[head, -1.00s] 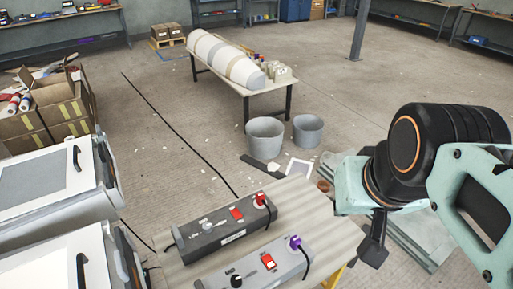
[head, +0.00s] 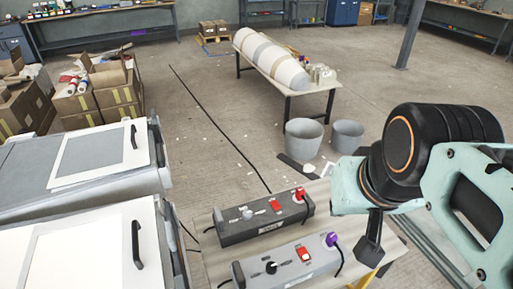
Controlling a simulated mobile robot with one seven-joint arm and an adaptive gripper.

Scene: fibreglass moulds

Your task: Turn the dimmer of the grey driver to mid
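Two box-shaped drivers sit on a pale ribbed bench top (head: 203,222). The farther driver (head: 283,220) is dark grey, with a pale dimmer knob (head: 247,214), a red switch (head: 275,205) and a red plug (head: 299,194). The nearer driver (head: 321,263) is lighter grey, with a black dimmer knob (head: 271,267), a red switch (head: 304,253) and a purple plug (head: 331,239). The knob settings are too small to read. My gripper (head: 369,252) hangs right of both drivers, apart from them. Its dark fingers are small and partly overlapping, so its opening is unclear.
White-lidded grey cabinets (head: 160,165) with black handles stand left of the bench. Two grey buckets (head: 304,139) and a table (head: 285,92) bearing a long mould (head: 270,60) stand beyond. Cardboard boxes (head: 112,88) are at the left. A black cable (head: 215,122) crosses the floor.

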